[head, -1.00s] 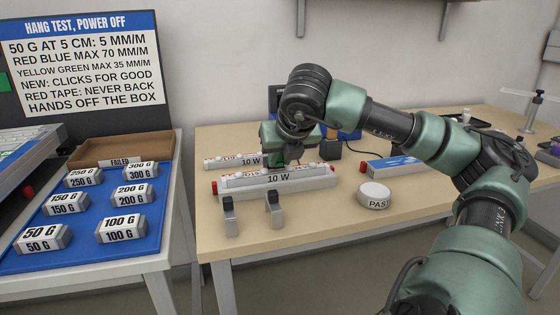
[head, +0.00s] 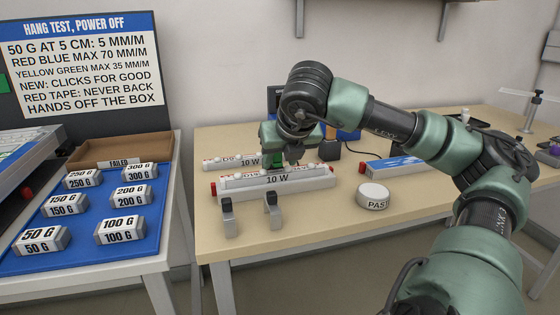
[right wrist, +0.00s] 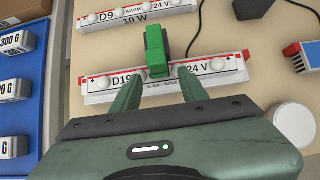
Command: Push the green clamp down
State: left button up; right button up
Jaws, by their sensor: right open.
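In the head view, the clamp (head: 278,160) is mostly hidden under my right gripper (head: 290,158). My right gripper (right wrist: 160,92) is open, its green fingers spread at the near side of the bar, one on each side of the clamp. Whether the fingers touch the bar or clamp I cannot tell. My left gripper is out of view.
A second bar, D9 (right wrist: 136,12), lies behind the front one. Two grey clips (head: 228,217) stand in front. A round PASS piece (head: 374,195) lies to the right. Labelled weights (head: 121,229) sit on a blue tray (head: 88,255), with a FAILED box (head: 124,147) behind.

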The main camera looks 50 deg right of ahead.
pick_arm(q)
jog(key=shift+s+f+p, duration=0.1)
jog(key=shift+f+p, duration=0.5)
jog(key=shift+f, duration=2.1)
pick_arm(e)
jog(key=v, duration=0.6)
jog(key=shift+s+a, duration=0.1)
